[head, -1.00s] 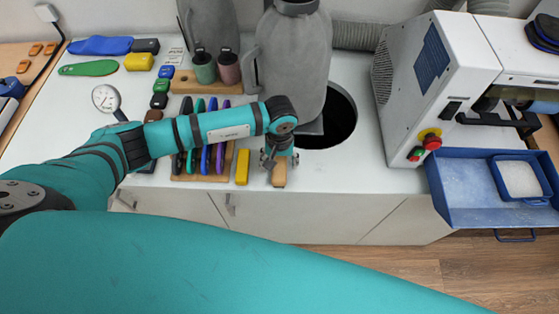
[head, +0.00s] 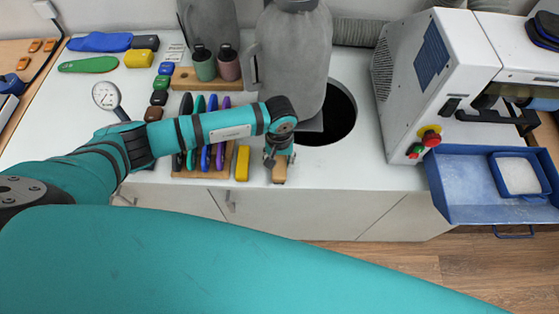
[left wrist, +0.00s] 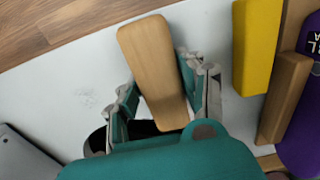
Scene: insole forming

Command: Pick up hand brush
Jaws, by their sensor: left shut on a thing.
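The hand brush (head: 279,174) shows as a pale wooden block near the front edge of the white worktop. In the left wrist view its wooden back (left wrist: 150,58) runs lengthwise between my fingers; its bristles are not visible. My left gripper (head: 279,158) points down over the brush and is shut on it. In the left wrist view the fingers of that gripper (left wrist: 165,92) stand on both sides of the wood. I cannot tell whether the brush is clear of the worktop. My right gripper is not in view.
A yellow block (head: 242,164) and a wooden rack (head: 205,173) with coloured insoles stand close to the left. A tall grey container (head: 292,60) stands behind my gripper, beside a dark round hole (head: 340,115). A white machine (head: 430,75) and blue tray (head: 465,200) are at right.

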